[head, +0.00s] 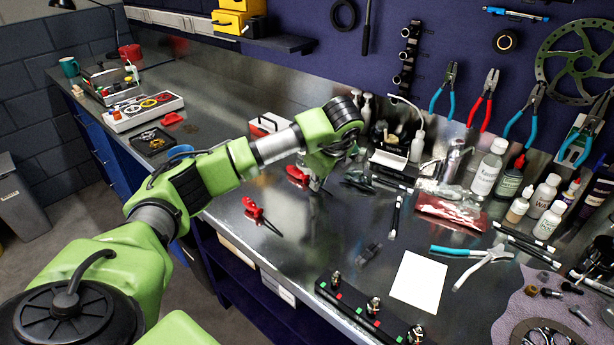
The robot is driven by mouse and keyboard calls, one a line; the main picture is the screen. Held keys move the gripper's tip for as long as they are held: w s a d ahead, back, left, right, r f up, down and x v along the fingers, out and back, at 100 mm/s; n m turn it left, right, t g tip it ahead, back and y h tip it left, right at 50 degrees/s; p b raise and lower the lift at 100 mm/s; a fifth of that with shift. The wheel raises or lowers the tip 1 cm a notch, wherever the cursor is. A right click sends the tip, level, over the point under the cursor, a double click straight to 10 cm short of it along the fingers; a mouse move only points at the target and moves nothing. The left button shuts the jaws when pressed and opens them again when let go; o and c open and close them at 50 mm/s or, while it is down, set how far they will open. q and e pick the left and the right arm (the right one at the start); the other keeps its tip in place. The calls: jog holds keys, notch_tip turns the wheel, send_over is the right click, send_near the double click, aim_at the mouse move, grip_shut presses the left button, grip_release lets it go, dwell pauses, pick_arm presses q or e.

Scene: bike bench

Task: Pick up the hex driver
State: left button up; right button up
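A small red-handled tool with a thin dark shaft (254,209), which looks like the hex driver, lies on the metal bench top left of the middle. Another red piece (297,175) lies close to my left wrist, partly hidden behind or beside it. My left arm reaches in from the left, over the bench. My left gripper (317,183) points down near this second red piece, to the right of and beyond the red-handled tool. The wrist hides most of its fingers, so I cannot tell whether they are open or touching anything. My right gripper is out of view.
Pliers (474,260), a white card (419,282) and a dark rail with fittings (373,305) lie at the front right. Bottles (487,168) stand along the back. A parts tray (142,112) sits at the far left. The bench around the red-handled tool is clear.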

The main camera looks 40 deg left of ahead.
pick_arm(q)
jog(key=shift+w+a+f, duration=0.1)
jog(key=shift+a+f, duration=0.05)
jog(key=shift+f, duration=0.2)
grip_shut()
jog(key=shift+r, duration=0.2)
jog(key=shift+r+b, duration=0.25)
jog(key=shift+b, duration=0.1)
notch_tip(320, 180, up, 2)
jog(key=shift+r+b, duration=0.2)
jog(key=shift+b, duration=0.4)
jog(key=s+r+p, duration=0.1)
jog(key=s+r, duration=0.8)
jog(key=s, duration=0.5)
jog(key=shift+r, duration=0.4)
